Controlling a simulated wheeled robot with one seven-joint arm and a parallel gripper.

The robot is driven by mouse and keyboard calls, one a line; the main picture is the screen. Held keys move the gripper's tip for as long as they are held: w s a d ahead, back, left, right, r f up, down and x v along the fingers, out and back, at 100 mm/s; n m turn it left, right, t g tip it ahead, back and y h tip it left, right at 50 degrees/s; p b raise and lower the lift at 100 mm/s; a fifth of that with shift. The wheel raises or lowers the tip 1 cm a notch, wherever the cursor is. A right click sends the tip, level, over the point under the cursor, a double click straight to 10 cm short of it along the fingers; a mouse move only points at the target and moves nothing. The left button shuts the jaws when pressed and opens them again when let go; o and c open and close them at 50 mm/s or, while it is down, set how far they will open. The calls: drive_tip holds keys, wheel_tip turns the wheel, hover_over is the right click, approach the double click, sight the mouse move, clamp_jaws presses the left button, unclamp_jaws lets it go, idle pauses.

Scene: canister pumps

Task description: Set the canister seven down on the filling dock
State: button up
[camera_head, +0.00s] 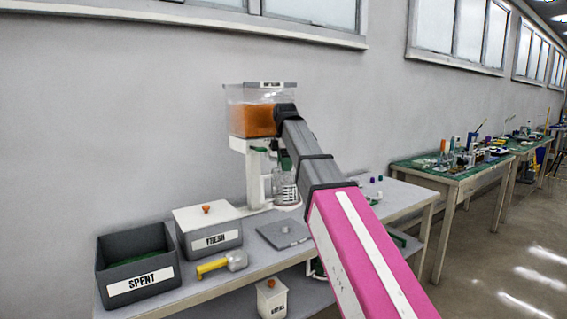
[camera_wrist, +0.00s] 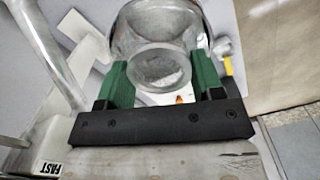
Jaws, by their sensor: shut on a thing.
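My gripper (camera_wrist: 163,80) has green fingers on either side of a clear, round, glass-like canister (camera_wrist: 165,40) and is shut on it. No number can be read on it. In the head view the canister (camera_head: 280,182) shows below my arm, close to the right of the white pump stand (camera_head: 254,178). My gripper (camera_head: 286,160) is mostly hidden there behind my arm. The stand carries a clear tank (camera_head: 252,118) of orange stuff. The filling dock cannot be told apart clearly; whether the canister touches anything below it cannot be told.
A grey SPENT bin (camera_head: 138,270), a lidded FRESH box (camera_head: 208,234), a yellow-handled tool (camera_head: 220,264) and a grey plate (camera_head: 285,234) are on the bench. A small white lidded box (camera_head: 272,298) is lower down. A FAST label (camera_wrist: 57,167) shows in the wrist view.

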sight(285, 188)
drive_tip(key=shift+f, duration=0.1)
drive_tip(key=shift+f, duration=4.8)
drive_tip(key=o, duration=1.4)
